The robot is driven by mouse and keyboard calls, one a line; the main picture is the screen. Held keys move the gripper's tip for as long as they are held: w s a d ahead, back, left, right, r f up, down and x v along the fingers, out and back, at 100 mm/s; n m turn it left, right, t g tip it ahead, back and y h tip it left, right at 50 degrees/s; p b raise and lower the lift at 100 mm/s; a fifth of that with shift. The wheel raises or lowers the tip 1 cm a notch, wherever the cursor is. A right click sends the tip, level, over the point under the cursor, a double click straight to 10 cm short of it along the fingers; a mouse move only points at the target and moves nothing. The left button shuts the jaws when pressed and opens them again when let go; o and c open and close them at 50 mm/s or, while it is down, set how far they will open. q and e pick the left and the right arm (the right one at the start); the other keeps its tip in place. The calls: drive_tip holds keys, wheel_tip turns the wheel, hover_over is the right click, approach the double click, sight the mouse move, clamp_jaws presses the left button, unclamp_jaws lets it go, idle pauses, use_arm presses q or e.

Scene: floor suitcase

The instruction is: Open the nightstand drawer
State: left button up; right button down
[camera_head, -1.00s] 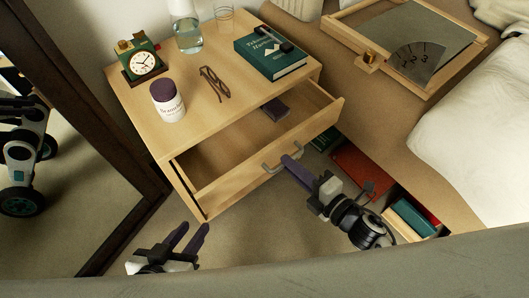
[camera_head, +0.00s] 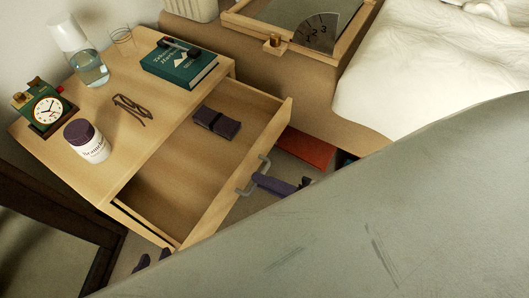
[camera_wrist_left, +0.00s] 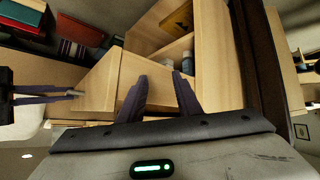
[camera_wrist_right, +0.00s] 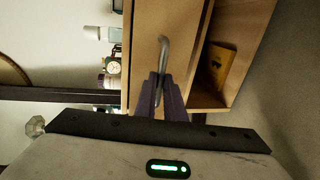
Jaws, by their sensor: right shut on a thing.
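The light wood nightstand (camera_head: 100,165) has its drawer (camera_head: 240,160) pulled well out. A dark purple case-like item (camera_head: 217,122) lies inside the drawer. The metal bar handle (camera_head: 254,177) is on the drawer front and also shows in the right wrist view (camera_wrist_right: 164,55). My right gripper (camera_head: 259,180) is shut on the handle; its purple fingers pinch the bar in the right wrist view (camera_wrist_right: 160,85). My left gripper (camera_head: 153,259) is low, near the nightstand's front left, mostly cut off by my grey body. The left wrist view shows its fingers (camera_wrist_left: 161,82) apart and empty.
A clock (camera_head: 45,108), a purple-lidded jar (camera_head: 86,141), a glass carafe (camera_head: 88,65), glasses (camera_head: 131,109) and a teal book (camera_head: 180,66) stand on the nightstand top. The bed (camera_head: 400,75) is at right. A dark frame (camera_head: 60,225) is at lower left.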

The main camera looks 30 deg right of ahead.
use_arm(q)
drive_tip(key=shift+f, duration=0.1)
use_arm(e)
drive_tip(key=c, duration=1.8)
unclamp_jaws()
drive_tip(key=shift+c, duration=0.2)
use_arm(q)
drive_tip(key=shift+a+r+p, duration=0.1)
drive_tip(key=shift+r+p, duration=0.15)
drive_tip(key=shift+p, duration=0.5)
use_arm(e)
drive_tip(key=v, duration=1)
drive_tip(key=shift+d+r, duration=0.1)
drive_tip(key=shift+d, duration=0.05)
